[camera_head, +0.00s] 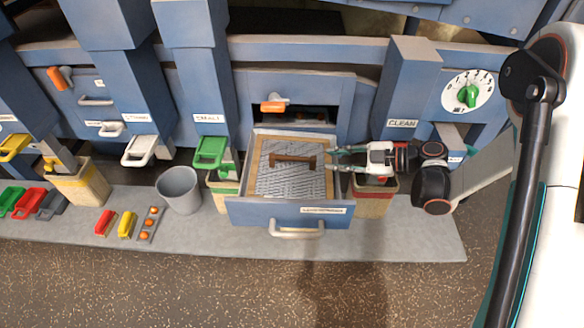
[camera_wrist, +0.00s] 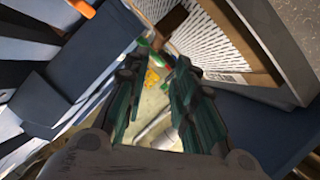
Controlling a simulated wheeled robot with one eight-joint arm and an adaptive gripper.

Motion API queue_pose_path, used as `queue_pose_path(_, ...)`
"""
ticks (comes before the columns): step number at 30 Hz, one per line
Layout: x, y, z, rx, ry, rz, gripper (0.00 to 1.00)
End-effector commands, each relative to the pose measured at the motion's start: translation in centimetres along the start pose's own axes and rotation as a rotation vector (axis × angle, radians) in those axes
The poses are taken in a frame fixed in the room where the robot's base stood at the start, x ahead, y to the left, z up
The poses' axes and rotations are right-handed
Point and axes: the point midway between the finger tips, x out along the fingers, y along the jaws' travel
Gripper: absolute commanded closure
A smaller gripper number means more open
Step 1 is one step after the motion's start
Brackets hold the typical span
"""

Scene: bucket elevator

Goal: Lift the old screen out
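The old screen (camera_head: 290,180), a grey mesh panel in a wooden frame, lies in the pulled-out blue drawer (camera_head: 262,213). A brown bar handle (camera_head: 293,161) stands across its upper part. In the wrist view the screen's mesh (camera_wrist: 222,42) and wooden frame show at upper right, with the brown handle (camera_wrist: 172,20) beyond the fingertips. My gripper (camera_head: 330,158) reaches in from the right, over the drawer's right side. Its fingers point left at the handle, a little short of it. In the wrist view my gripper (camera_wrist: 158,62) has its fingers apart with nothing between them.
An orange latch (camera_head: 273,103) sits above the dark drawer opening. A green-handled chute (camera_head: 210,152) and grey bucket (camera_head: 180,190) stand left of the drawer. A bin (camera_head: 374,200) stands right, under my gripper. Red and yellow pieces (camera_head: 115,224) lie on the grey ledge. The front floor is clear.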

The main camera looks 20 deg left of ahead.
Motion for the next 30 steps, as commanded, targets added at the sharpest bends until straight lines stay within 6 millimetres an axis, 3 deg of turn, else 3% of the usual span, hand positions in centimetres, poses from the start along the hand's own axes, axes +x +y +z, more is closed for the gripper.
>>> queue_pose_path(9, 6.0, -0.2, 0.1, 0.0, 0.001, -0.003, 0.75)
queue_pose_path(20, 8.4, 0.0, 0.1, 0.002, -0.001, -0.001, 0.75)
queue_pose_path(30, 12.8, 0.2, 0.3, 0.001, -0.001, -0.002, 0.75)
